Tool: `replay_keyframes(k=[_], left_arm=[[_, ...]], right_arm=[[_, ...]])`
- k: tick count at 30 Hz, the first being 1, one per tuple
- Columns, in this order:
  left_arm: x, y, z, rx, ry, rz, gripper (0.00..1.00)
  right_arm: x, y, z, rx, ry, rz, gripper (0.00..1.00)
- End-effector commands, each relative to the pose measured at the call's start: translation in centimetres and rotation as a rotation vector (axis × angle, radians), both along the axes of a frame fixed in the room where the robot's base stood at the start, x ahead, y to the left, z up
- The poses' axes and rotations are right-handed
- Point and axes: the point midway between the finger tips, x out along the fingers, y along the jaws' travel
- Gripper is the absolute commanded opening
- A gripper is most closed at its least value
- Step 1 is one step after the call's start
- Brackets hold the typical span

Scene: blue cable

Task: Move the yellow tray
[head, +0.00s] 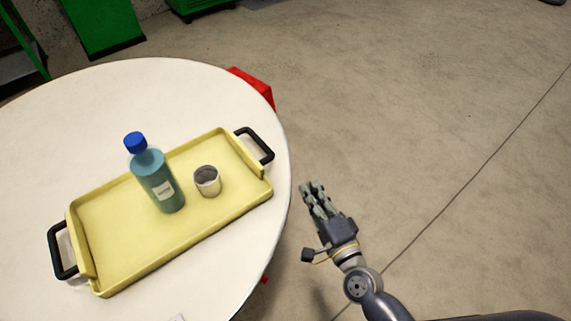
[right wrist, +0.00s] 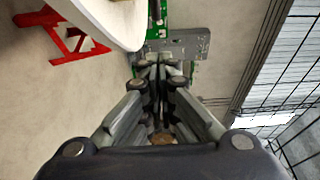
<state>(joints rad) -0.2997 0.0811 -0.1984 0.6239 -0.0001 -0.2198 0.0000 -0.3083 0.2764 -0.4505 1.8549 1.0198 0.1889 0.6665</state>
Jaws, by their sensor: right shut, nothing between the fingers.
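The yellow tray (head: 120,243) lies on the round white table in the head view, with a black handle at each end. A teal bottle (head: 157,182) with a blue cap stands upright in it, and a small light cup (head: 207,181) stands beside the bottle. My right gripper (head: 312,187) is off the table's right edge, apart from the tray's right handle (head: 256,146). It is shut and empty. Its fingers (right wrist: 162,62) also show closed together in the right wrist view. My left gripper is not in view.
The round white table (head: 150,85) has bare space around the tray. Part of a red support (head: 254,86) shows at its edge, and red legs (right wrist: 62,36) show in the right wrist view. Green objects (head: 103,25) stand at the back left. The floor at right is clear.

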Motion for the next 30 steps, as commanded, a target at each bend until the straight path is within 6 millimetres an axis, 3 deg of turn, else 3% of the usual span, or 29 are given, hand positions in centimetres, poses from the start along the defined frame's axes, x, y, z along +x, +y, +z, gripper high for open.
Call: replay_keyframes(k=[11, 18, 30], left_arm=[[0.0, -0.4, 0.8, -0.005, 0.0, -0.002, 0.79], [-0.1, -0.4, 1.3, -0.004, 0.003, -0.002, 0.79], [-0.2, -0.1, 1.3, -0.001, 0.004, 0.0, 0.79]], right_arm=[[6.8, 2.5, 0.1, -0.002, -0.002, 0.0, 0.0], [7.9, 5.4, 0.1, -0.002, 0.0, 0.0, 0.0], [8.2, 6.1, -0.1, -0.004, 0.0, 0.0, 0.0]])
